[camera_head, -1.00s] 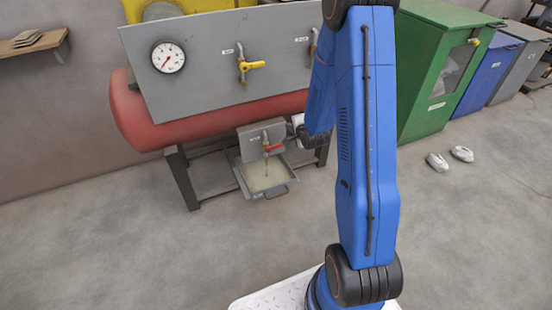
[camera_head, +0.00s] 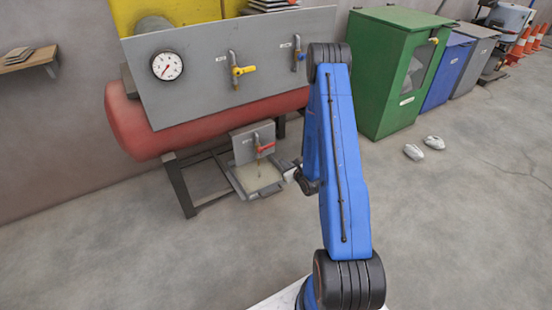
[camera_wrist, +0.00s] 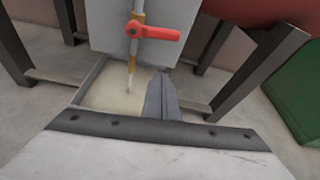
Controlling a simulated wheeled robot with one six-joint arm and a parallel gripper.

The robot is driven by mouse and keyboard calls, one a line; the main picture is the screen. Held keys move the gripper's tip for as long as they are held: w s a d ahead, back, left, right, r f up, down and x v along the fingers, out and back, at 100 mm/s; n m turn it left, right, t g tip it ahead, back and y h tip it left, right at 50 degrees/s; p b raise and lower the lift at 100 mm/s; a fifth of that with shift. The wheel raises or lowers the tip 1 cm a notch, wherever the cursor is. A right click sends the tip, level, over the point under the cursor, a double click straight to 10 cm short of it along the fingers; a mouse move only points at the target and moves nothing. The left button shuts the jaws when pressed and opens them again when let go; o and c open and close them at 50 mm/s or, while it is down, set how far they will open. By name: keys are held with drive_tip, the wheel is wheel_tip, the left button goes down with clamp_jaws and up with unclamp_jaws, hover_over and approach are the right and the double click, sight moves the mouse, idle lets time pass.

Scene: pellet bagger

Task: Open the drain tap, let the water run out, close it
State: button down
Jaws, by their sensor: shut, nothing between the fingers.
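The drain tap has a red lever (camera_head: 265,147) on a small grey plate below the red tank. The wrist view shows the lever (camera_wrist: 152,31) lying sideways across the upright brass and grey pipe. A thin pale stream seems to fall from the spout into a shallow tray (camera_head: 238,186), which holds cloudy, pale brown water. The tray's rim (camera_wrist: 92,78) also shows in the wrist view. My gripper (camera_wrist: 161,85) is shut and empty, lower than the lever and apart from it. In the head view my gripper (camera_head: 289,174) is beside the tray's right side, partly behind my arm.
A yellow-handled valve (camera_head: 243,70), a blue-handled valve (camera_head: 298,56) and a gauge (camera_head: 167,65) are on the grey panel above. Dark stand legs (camera_head: 180,186) flank the tray. A green cabinet (camera_head: 385,85) stands right. The front floor is clear.

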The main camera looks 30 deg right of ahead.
sight(267, 147)
drive_tip(key=w, duration=0.9)
drive_tip(key=shift+a+r, duration=0.25)
drive_tip(key=shift+r, duration=0.2)
idle(0.3)
